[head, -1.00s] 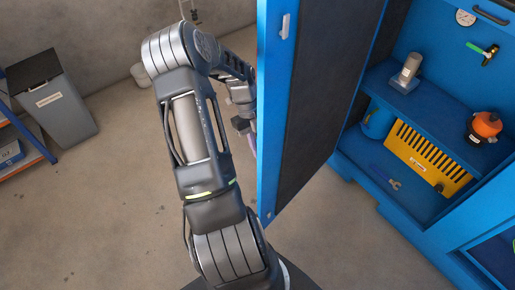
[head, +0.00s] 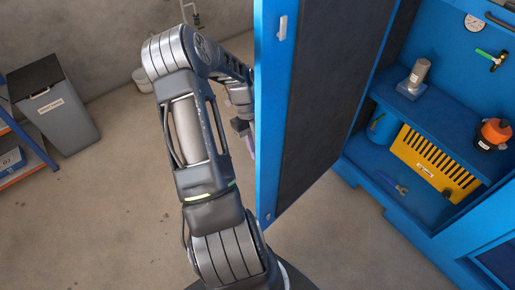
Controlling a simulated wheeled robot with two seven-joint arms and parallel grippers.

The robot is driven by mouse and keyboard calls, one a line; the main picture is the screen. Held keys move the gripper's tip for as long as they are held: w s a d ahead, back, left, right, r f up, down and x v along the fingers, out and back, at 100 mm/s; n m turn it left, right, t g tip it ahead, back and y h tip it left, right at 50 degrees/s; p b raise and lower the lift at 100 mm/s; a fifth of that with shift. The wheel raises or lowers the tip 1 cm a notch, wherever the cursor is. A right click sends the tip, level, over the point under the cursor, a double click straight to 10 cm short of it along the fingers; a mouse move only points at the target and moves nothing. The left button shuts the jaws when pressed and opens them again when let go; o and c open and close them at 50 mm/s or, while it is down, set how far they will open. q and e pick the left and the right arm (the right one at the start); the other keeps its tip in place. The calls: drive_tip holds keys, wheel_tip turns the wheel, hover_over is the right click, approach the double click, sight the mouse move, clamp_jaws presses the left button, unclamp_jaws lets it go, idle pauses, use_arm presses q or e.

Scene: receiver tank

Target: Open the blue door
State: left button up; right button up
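The blue door (head: 268,120) stands swung open in the middle of the head view, its edge and dark inner panel (head: 335,95) facing me. To its right the blue cabinet (head: 408,228) is open, with its inside in plain view. My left arm reaches up along the left side of the door. Part of my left gripper (head: 243,128) shows beside the door's outer face; its fingertips are hidden behind the arm and the door edge. I cannot tell whether it touches the door. My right gripper is not in view.
Inside the cabinet are a grey cylinder (head: 418,75), an orange-topped item (head: 493,134), a yellow slotted panel (head: 428,165) and a gauge (head: 475,22). A grey bin (head: 60,115) and a shelf (head: 32,160) stand at left. The floor between them and the door is clear.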

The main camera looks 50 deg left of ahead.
use_arm(q)
drive_tip(key=b+v, duration=0.1)
drive_tip(key=v, duration=0.6)
drive_tip(key=shift+r, duration=0.4)
drive_tip(key=shift+a, duration=0.2)
